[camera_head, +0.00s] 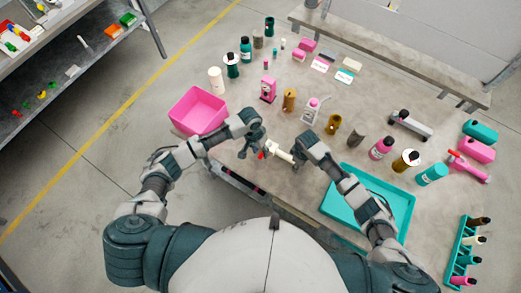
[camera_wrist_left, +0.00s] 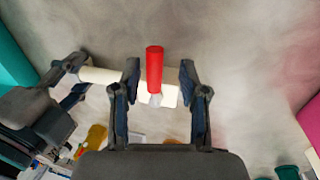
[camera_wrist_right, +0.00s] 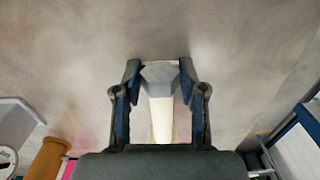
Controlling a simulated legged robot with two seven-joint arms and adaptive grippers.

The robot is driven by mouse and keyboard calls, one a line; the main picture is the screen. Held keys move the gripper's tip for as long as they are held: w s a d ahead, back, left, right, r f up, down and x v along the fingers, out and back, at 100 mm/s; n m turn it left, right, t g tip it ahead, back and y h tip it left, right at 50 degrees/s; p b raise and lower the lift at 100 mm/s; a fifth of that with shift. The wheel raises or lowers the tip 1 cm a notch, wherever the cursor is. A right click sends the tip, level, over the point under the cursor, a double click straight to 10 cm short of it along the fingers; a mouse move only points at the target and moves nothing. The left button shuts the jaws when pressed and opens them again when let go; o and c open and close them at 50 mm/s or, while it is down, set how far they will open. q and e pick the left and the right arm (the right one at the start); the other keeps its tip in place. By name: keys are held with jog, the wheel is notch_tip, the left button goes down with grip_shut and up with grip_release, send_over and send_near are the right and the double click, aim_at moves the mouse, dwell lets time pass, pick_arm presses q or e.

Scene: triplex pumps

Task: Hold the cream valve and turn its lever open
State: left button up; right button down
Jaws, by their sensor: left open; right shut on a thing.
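The cream valve (camera_head: 281,152) is held above the table's front edge, between my two grippers. My right gripper (camera_head: 295,160) is shut on its pipe end. In the right wrist view, the cream pipe (camera_wrist_right: 161,118) lies between the fingers (camera_wrist_right: 160,85). The red lever (camera_wrist_left: 154,68) stands out from the valve body (camera_wrist_left: 130,77) in the left wrist view. My left gripper (camera_wrist_left: 158,90) is open, with its fingers on either side of the lever and apart from it. In the head view the lever (camera_head: 261,155) is partly hidden beside my left gripper (camera_head: 252,148).
A pink bin (camera_head: 198,110) stands left of my left gripper. A teal tray (camera_head: 402,200) lies to the right, near my right arm. Several bottles and pump parts stand behind, including a pink bottle (camera_head: 381,149). A shelf (camera_head: 90,45) stands at the left.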

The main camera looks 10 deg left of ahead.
pick_arm(q)
jog(key=shift+f, duration=0.1)
grip_shut()
jog(key=shift+w+a, duration=0.1)
jog(key=shift+a, duration=0.1)
dwell(0.3)
